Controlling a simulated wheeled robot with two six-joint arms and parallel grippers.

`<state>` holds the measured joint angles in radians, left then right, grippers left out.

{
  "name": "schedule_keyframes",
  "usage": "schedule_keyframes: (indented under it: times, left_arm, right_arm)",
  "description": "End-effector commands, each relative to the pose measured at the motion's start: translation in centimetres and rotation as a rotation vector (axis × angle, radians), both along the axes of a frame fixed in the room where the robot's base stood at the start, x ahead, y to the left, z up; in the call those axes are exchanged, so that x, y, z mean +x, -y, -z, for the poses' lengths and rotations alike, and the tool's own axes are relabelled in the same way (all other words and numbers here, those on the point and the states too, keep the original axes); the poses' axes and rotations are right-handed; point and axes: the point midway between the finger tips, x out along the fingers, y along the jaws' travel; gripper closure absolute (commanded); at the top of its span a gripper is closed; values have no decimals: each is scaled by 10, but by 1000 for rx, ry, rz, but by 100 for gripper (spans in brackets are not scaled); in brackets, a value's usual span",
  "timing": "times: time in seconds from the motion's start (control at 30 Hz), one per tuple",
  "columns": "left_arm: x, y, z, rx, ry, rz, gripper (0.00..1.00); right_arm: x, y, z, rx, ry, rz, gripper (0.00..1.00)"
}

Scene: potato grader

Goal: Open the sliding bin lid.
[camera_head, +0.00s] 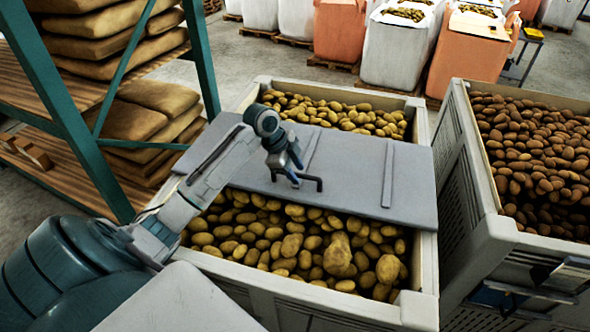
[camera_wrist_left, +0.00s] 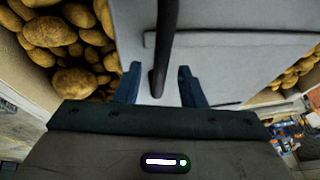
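The grey sliding lid (camera_head: 355,165) lies across the middle of the potato bin (camera_head: 345,308) and reaches past its left wall. Potatoes show in front of the lid and behind it. A dark bar handle (camera_head: 318,181) stands on the lid near its front edge. My left gripper (camera_head: 291,171) is low over the lid at the handle's left end. In the left wrist view the fingers (camera_wrist_left: 159,72) are apart, with the handle (camera_wrist_left: 166,42) between them and a gap on each side. The lid (camera_wrist_left: 225,75) fills much of that view. My right gripper is not in view.
A second bin (camera_head: 455,200) of darker potatoes stands close on the right. A green-framed rack (camera_head: 75,135) with filled sacks (camera_head: 150,115) stands on the left. White and orange bulk bags (camera_head: 395,50) line the back, with open floor in front of them.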

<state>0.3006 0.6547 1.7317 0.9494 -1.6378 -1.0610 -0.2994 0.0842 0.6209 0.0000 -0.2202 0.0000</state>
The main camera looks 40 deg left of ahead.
Motion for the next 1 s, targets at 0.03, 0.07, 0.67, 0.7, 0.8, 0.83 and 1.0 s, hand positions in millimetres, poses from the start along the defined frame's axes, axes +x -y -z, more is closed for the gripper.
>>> schedule_keyframes:
  times: [0.03,0.07,0.67,0.7,0.8,0.83,1.0]
  left_arm:
    - [0,0,0,0,0,0,64]
    - [0,0,0,0,0,0,64]
    - [-21,-21,-60,4,2,1,64]
    - [-23,-23,-66,4,3,0,64]
    - [-27,-27,-80,3,3,0,64]
    - [-29,-28,-84,3,2,-1,64]
    - [-33,-31,-96,1,1,0,64]
  right_arm:
    - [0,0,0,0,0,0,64]
    - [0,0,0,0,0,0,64]
    - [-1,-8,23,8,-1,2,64]
    - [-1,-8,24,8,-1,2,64]
    - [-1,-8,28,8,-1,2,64]
    - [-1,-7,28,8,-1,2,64]
    - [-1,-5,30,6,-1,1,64]
